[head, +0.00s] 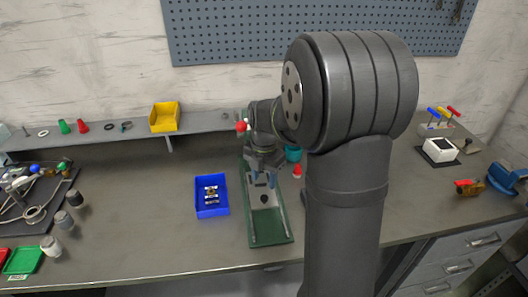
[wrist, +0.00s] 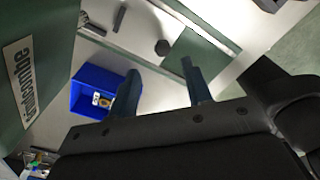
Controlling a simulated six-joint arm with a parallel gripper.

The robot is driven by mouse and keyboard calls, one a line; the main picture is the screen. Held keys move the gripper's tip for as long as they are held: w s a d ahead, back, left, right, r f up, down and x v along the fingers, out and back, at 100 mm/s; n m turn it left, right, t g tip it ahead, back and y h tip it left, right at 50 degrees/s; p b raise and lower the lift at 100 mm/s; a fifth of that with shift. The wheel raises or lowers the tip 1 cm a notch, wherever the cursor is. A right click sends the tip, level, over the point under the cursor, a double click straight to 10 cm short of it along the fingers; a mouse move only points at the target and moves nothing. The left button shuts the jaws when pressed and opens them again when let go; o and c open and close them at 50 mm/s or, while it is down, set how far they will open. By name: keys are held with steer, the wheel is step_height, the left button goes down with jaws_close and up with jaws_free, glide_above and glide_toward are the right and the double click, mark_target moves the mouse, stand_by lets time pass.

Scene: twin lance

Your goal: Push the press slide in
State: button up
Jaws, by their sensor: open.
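The green press (head: 268,228) stands on the bench in the middle of the head view. A light grey plate, seemingly the slide (head: 262,199), lies between rails on its base. My gripper (head: 262,183) points down over that plate, its two blue-grey fingers apart with nothing between them. In the wrist view the fingers of my gripper (wrist: 160,68) spread over the pale plate, where a dark round knob (wrist: 162,47) shows just beyond the tips. The press's green body (wrist: 35,45), with lettering, fills the left edge. I cannot tell whether the fingers touch the plate. My arm hides part of the press.
A blue bin (head: 211,209) with small parts stands close to the left of the press. A red-topped piece (head: 297,171) and a teal round thing (head: 293,153) are close to its right. The bench between the blue bin and the grey jars (head: 62,219) is clear.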

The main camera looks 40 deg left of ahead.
mark_target(264, 196)
step_height(264, 196, up, 11)
steer(key=shift+f, duration=0.15)
steer(key=shift+f, duration=0.15)
stand_by(0.5)
step_height(264, 196, down, 17)
steer(key=shift+f, duration=0.15)
steer(key=shift+s+d, duration=0.1)
stand_by(0.3)
